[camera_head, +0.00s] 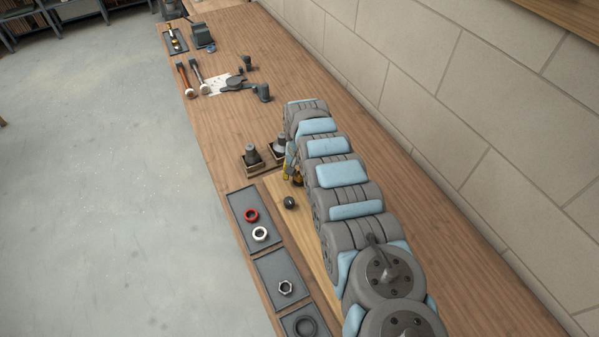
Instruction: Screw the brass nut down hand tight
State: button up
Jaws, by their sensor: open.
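My arm reaches along the bench, and my gripper (290,172) is at its far end, low over a light wooden board (308,222). It is mostly hidden by my arm, and its fingers are small in the picture. It is open. A small dark-gold piece (298,181) shows right beside or below the fingers; it may be the brass nut, but its shape and what it sits on are hidden. I cannot tell whether the fingers are around it or touch it.
A dark ball-like knob (290,202) stands on the board near my gripper. Left are two dark fittings on blocks (251,156) and trays with a red ring (251,215), a white ring (260,234) and a silver hex nut (285,287). Hammers (187,80) lie farther off. A block wall bounds the right.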

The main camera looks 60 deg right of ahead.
dwell(0.3)
jog(key=shift+f, duration=0.1)
grip_shut()
jog(key=shift+m+p, duration=0.45)
jog(key=shift+m, duration=0.15)
jog(key=shift+w+a+m, duration=0.1)
jog(key=shift+w+m, duration=0.05)
jog(key=shift+m, duration=0.75)
jog(key=shift+f+m, duration=0.15)
jog(key=shift+m, duration=1.45)
jog(key=shift+m+b, duration=0.3)
jog(key=shift+m, duration=0.3)
